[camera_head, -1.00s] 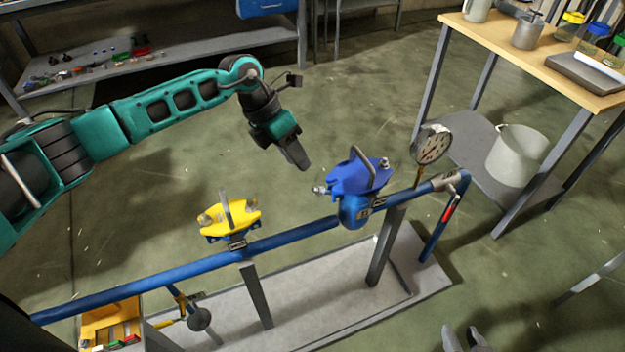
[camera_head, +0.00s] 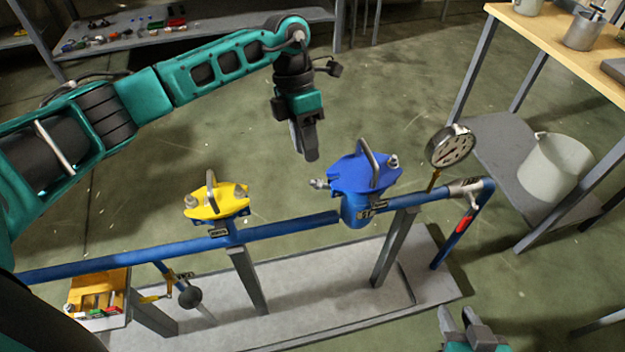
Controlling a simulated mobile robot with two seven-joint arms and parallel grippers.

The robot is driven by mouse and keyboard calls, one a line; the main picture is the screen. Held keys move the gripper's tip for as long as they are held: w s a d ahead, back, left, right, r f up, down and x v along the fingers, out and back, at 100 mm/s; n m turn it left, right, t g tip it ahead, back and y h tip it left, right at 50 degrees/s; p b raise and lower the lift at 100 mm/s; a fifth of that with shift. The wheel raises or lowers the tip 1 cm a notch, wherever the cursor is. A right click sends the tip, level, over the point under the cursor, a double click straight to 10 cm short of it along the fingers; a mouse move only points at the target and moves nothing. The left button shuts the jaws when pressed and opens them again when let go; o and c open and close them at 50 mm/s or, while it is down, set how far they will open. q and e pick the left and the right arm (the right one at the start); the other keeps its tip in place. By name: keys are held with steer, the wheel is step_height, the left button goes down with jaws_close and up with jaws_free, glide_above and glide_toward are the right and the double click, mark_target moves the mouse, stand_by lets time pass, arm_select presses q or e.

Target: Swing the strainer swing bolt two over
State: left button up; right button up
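The blue strainer (camera_head: 362,178) sits on the blue pipe, with a lid and a grey handle on top. One swing bolt (camera_head: 319,184) sticks out sideways at the lid's left edge. Another swing bolt (camera_head: 393,161) stands at the lid's right edge. My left gripper (camera_head: 309,158) hangs pointing down, just above and left of the strainer, touching nothing. Its fingers look close together, but I cannot tell if they are fully shut. My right gripper (camera_head: 462,318) is low at the bottom edge, with its fingers apart and empty.
A yellow-lidded fitting (camera_head: 217,203) stands on the pipe (camera_head: 285,227) to the left. A pressure gauge (camera_head: 450,147) rises right of the strainer. A wooden table (camera_head: 545,30) and a white bucket (camera_head: 555,167) are at the right. An orange tool tray (camera_head: 97,290) is at lower left.

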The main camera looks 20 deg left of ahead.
mark_target(313, 182)
arm_select(q)
steer(key=x, duration=0.9)
steer(key=shift+c, duration=0.5)
steer(key=shift+d, duration=0.1)
jaws_close()
